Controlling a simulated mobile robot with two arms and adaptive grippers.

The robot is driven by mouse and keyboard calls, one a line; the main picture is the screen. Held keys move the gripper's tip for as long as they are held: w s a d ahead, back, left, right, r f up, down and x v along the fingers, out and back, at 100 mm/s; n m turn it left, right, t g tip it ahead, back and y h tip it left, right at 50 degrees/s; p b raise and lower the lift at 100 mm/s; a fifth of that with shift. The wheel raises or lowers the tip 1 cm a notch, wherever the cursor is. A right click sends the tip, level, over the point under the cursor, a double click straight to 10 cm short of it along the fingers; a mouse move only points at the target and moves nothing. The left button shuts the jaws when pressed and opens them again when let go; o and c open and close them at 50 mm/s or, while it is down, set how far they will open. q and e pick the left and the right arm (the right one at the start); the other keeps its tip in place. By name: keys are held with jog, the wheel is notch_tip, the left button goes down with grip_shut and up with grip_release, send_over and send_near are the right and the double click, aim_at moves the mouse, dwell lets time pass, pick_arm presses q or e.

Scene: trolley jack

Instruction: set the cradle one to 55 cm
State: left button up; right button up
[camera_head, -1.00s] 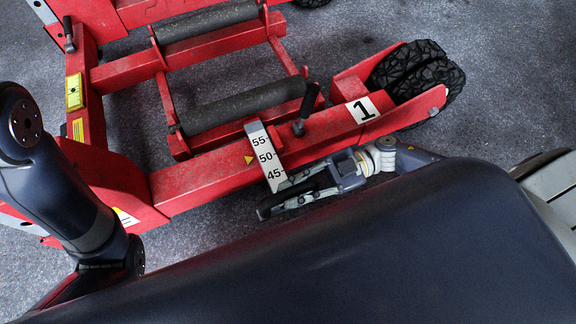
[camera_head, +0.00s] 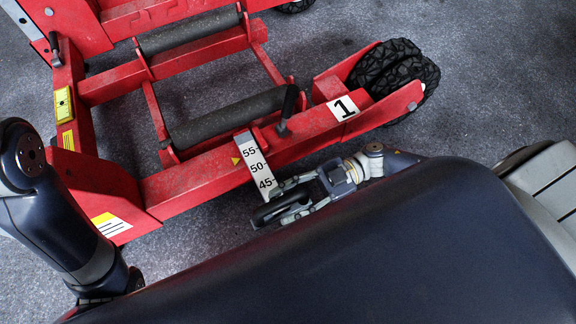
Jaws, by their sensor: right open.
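Cradle one is on the red beam marked with a white "1" label (camera_head: 342,107). Its dark near roller (camera_head: 215,124) lies behind the beam. The pale scale strip (camera_head: 247,141), marked 55, 50 and 45, crosses the beam. The yellow pointer (camera_head: 236,161) at its left edge stands about level with 55. A black-handled lever (camera_head: 289,104) rises upright from the beam. My right gripper (camera_head: 268,199) is open at the strip's lower end. A dark rounded piece lies between its fingers; I cannot tell whether it is a handle or finger pad. My left gripper is out of view.
A black knobbly wheel (camera_head: 412,72) is at the beam's right end. A second roller (camera_head: 188,33) is farther back. A small lever (camera_head: 55,48) and yellow level plate (camera_head: 64,104) are at left. My body fills the lower right. Grey floor is free at upper right.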

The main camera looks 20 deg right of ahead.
jog(key=shift+w+d, duration=0.1)
jog(key=shift+d, duration=0.25)
jog(key=d, duration=1.1)
jog(key=shift+w+d, duration=0.15)
